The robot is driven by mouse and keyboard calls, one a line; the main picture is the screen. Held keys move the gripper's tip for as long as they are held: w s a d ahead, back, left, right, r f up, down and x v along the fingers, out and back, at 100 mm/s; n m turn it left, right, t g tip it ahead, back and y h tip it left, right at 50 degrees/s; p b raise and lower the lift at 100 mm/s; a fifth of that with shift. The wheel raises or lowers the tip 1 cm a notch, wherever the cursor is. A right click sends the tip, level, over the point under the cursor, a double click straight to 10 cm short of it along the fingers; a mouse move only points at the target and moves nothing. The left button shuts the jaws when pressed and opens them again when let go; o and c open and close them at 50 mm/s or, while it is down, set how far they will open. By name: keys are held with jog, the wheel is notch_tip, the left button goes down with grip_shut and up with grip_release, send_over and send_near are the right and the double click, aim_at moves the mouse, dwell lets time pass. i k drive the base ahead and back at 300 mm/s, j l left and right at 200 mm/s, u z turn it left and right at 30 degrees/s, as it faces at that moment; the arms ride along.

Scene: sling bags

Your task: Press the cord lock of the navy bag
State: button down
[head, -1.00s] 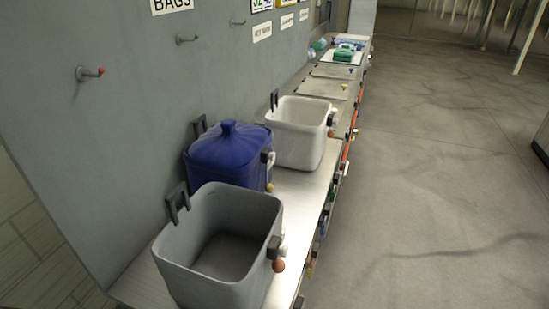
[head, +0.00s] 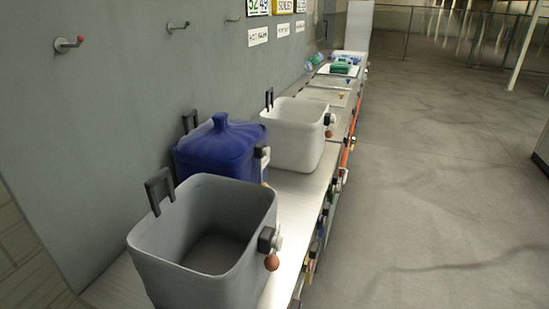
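The navy bag (head: 220,150) stands on the bench in the head view, between a grey bag and a white bag. Its top is gathered into a closed knob. Its cord lock (head: 264,158) seems to be the small pale and dark piece on its right side, partly hidden behind the grey bag's rim. My gripper is not in view.
The open white bag (head: 292,145) stands behind the navy one. Wall hooks (head: 69,43) stick out at left. The floor (head: 430,190) at right is clear.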

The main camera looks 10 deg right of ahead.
aim_at(266, 151)
jog(key=l+u, duration=0.3)
jog(key=l, duration=0.5)
jog(key=k+l+u, duration=0.1)
jog(key=l+u, duration=0.25)
jog(key=l, duration=0.45)
jog(key=l+u, duration=0.95)
jog(key=z, duration=0.45)
jog(key=i+l+z, duration=0.1)
jog(key=z, duration=0.35)
jog(key=i+z, duration=0.1)
jog(key=z, duration=0.85)
jog(key=i, duration=0.05)
